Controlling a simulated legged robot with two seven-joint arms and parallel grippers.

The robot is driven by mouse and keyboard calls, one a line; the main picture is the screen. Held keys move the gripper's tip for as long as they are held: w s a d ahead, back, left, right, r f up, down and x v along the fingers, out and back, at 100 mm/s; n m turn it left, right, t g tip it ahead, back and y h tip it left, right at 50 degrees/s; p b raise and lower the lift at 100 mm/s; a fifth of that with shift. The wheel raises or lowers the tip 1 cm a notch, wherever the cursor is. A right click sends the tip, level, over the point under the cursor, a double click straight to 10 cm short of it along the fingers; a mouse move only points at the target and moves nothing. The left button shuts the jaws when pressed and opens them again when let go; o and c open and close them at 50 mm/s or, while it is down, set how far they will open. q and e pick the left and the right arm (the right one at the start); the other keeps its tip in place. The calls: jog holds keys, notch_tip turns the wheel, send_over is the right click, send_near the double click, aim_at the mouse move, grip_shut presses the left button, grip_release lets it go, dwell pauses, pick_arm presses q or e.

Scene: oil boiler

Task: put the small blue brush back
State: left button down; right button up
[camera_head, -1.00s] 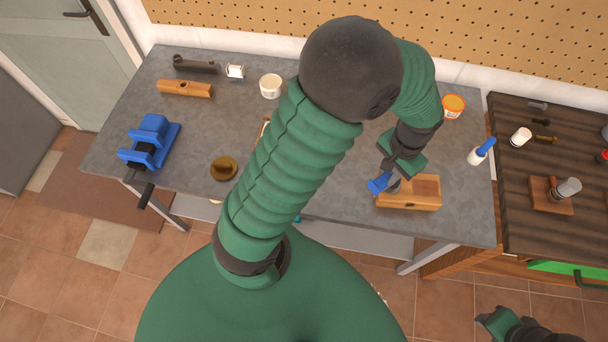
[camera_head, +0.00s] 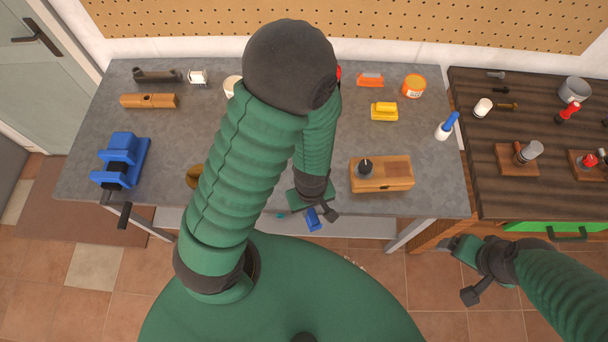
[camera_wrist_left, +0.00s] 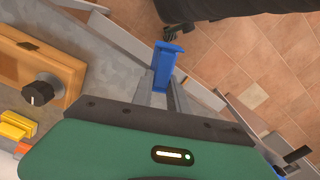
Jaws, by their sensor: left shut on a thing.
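The small blue brush (camera_head: 314,219) is in my left gripper (camera_head: 322,214), just off the table's front edge in the head view. In the left wrist view the brush (camera_wrist_left: 165,67) stands out between the fingers of my left gripper (camera_wrist_left: 162,90), which is shut on it. Its bristles cannot be made out. A wooden block with a black knob (camera_head: 397,172) lies on the grey table, right of my left gripper and apart from it. My right gripper (camera_head: 470,285) is at the lower right over the floor, and its jaws are unclear.
The grey table (camera_head: 270,185) carries a blue vise (camera_head: 122,160), a yellow block (camera_head: 384,111), an orange-lidded tub (camera_head: 413,86) and a white bottle with a blue top (camera_head: 446,126). A dark wooden bench (camera_head: 490,140) stands to the right. My left arm hides the table's middle.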

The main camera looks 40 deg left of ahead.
notch_tip(320, 180, down, 6)
jog(key=a+b, duration=0.2)
jog(key=b, duration=0.3)
pick_arm(q)
jog(key=w+a+f+p, duration=0.1)
jog(key=w+a, duration=0.2)
jog(key=w+a+f+p, duration=0.2)
jog(key=w+a, duration=0.2)
jog(key=w+a+f+p, duration=0.1)
jog(key=w+a, duration=0.2)
jog(key=a, duration=0.1)
jog(key=shift+w+f+p, duration=0.15)
jog(key=shift+w+p, duration=0.1)
jog(key=shift+p, duration=0.1)
jog(key=shift+a+f, duration=0.1)
jog(key=shift+f, duration=0.35)
jog(key=c, duration=1.5)
grip_release()
jog(key=shift+d, duration=0.2)
jog(key=shift+c, duration=0.2)
jog(key=shift+o, duration=1.1)
jog(key=shift+w+d, duration=0.1)
jog(key=shift+d+r, duration=0.1)
jog(key=shift+d, duration=0.05)
pick_arm(e)
jog(key=r, duration=0.2)
jog(key=d+r, duration=0.1)
jog(key=shift+r, duration=0.4)
